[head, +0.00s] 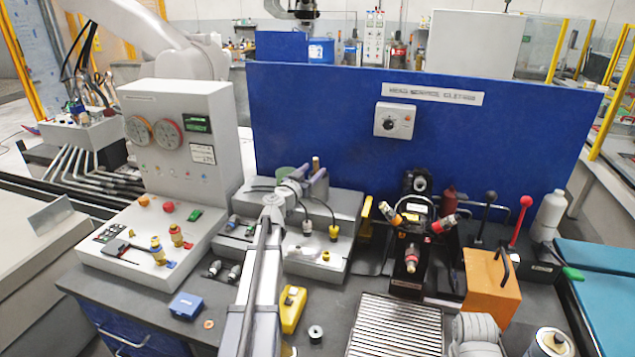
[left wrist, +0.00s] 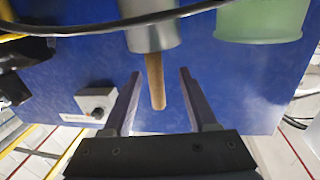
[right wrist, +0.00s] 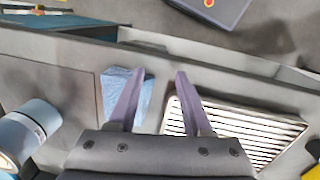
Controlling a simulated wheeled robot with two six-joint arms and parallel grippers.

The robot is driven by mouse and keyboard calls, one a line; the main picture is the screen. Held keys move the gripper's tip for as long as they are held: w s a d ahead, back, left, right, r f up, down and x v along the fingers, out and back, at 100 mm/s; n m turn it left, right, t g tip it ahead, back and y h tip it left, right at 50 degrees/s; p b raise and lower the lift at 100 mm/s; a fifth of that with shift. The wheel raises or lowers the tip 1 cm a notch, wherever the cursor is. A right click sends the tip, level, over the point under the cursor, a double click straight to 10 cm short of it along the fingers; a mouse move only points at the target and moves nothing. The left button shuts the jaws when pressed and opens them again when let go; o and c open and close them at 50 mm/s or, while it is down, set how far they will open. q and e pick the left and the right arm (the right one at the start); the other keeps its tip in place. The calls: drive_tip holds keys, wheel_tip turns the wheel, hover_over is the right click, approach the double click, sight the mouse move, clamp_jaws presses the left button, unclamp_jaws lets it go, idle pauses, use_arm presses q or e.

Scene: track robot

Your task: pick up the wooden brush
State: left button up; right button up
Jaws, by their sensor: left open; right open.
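The wooden brush shows as a light brown handle (left wrist: 155,80) sticking out of a grey cylindrical holder (left wrist: 152,35) in the left wrist view. In the head view the handle (head: 316,163) shows just beyond my left gripper (head: 306,174). My left gripper (left wrist: 158,72) is open and empty. In its wrist view the handle's end appears between the two purple fingers, touching neither. The brush's other end is hidden in the holder.
A green cup (left wrist: 262,18) stands beside the holder. A blue panel (head: 300,110) rises behind the bench. A grey control console (head: 180,140) stands at left. A black cable (left wrist: 100,27) crosses the left wrist view. A slatted metal grate (right wrist: 240,130) lies below my right gripper.

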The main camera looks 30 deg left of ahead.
use_arm(q)
drive_tip(key=w, duration=0.5)
drive_tip(key=shift+w+f, duration=0.1)
drive_tip(key=shift+d, duration=0.1)
clamp_jaws()
idle(0.5)
